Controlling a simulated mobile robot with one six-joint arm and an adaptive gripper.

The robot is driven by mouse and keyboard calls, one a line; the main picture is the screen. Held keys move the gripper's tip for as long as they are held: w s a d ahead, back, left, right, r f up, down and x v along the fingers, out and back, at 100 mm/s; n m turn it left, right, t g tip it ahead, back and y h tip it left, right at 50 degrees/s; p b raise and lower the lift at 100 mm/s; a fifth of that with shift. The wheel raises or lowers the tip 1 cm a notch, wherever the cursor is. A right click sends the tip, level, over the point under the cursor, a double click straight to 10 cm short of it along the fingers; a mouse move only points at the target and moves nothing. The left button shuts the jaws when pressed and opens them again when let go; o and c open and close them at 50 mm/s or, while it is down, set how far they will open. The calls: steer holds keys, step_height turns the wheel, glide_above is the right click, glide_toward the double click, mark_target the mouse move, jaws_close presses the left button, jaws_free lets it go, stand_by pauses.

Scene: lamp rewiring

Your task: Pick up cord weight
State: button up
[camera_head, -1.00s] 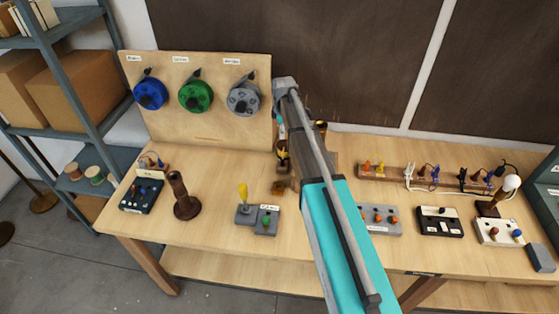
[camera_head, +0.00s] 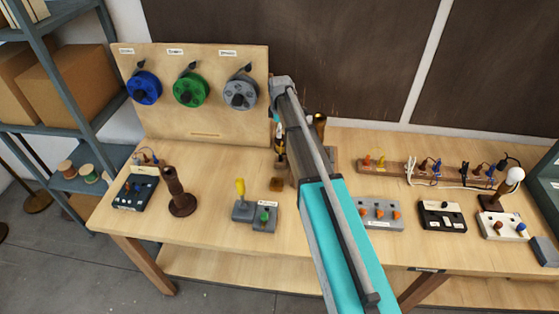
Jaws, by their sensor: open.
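No object is plainly marked as the cord weight. A small brown block (camera_head: 277,184) lies on the workbench (camera_head: 200,235), just below my gripper in the picture. A plain grey block (camera_head: 544,251) lies at the bench's right end. I cannot tell whether either is the cord weight. My gripper (camera_head: 281,152) is open, near the bench middle, and mostly hidden behind my own arm link. No object shows between its fingers. The area right behind my arm is hidden.
A board with blue, green and grey spools (camera_head: 240,94) stands at the back left. A brown upright post (camera_head: 178,192), a yellow-handled switch box (camera_head: 241,208) and several control boxes line the bench. A rack with cords (camera_head: 395,168) is at right. Shelves (camera_head: 75,120) stand left.

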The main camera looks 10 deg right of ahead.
mark_target(281, 155)
steer(key=shift+f, duration=0.15)
step_height(281, 155, down, 8)
steer(key=b, duration=0.8)
steer(key=shift+f+b, duration=0.2)
steer(key=shift+b, duration=0.1)
steer(key=shift+s+d+f+b, duration=0.1)
steer(key=shift+f+b, duration=2.5)
jaws_close()
